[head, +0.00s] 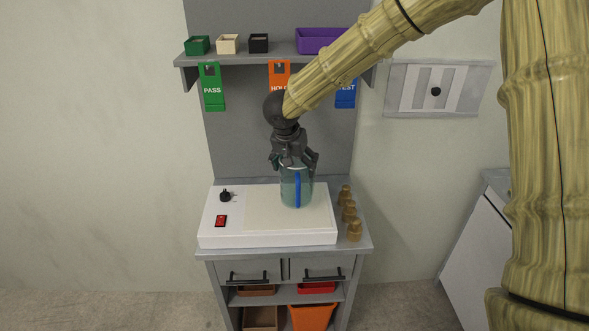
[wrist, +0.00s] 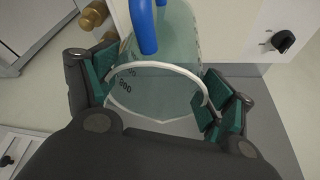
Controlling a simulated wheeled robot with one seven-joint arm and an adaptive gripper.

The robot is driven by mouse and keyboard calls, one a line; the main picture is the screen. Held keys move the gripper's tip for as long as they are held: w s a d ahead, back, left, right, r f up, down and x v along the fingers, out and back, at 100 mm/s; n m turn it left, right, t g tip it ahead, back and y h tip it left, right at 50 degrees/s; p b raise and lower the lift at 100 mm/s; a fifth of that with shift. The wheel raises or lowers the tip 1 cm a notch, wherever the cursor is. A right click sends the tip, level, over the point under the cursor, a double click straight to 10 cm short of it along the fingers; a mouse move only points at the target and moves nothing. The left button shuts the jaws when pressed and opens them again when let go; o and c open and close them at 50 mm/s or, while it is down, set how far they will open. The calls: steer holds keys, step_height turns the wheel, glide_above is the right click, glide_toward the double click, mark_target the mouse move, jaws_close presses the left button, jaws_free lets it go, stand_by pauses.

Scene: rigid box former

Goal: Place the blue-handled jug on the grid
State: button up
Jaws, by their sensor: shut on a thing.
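The clear, teal-tinted jug (head: 288,190) has a blue handle (head: 298,189) facing the head camera. My gripper (head: 294,162) is above it, with its fingers closed around the jug's upper part. In the wrist view my gripper (wrist: 158,92) has teal finger pads on both sides of the jug's rim, the jug (wrist: 165,58) looks empty and its blue handle (wrist: 143,25) points away. The jug appears upright over the cream panel (head: 275,217) of a white box; I cannot tell whether its base touches. No grid pattern can be made out on the panel.
The white box (head: 222,240) carries a black knob (head: 225,196) and a red switch (head: 221,221). Several brass-coloured pieces (head: 349,211) stand to the right of it. Above, a shelf (head: 272,52) holds small bins, with green, orange and blue tags hanging below. The panel's front left is clear.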

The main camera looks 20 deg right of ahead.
steer(key=x, duration=0.1)
steer(key=p+x, duration=0.1)
steer(key=x, duration=0.1)
steer(key=shift+w+a+f, duration=0.2)
steer(key=shift+a+f, duration=0.05)
steer(key=shift+f, duration=0.1)
steer(key=shift+s, duration=0.1)
steer(key=shift+d, duration=0.1)
steer(key=o, duration=1.3)
steer(key=shift+f, duration=0.15)
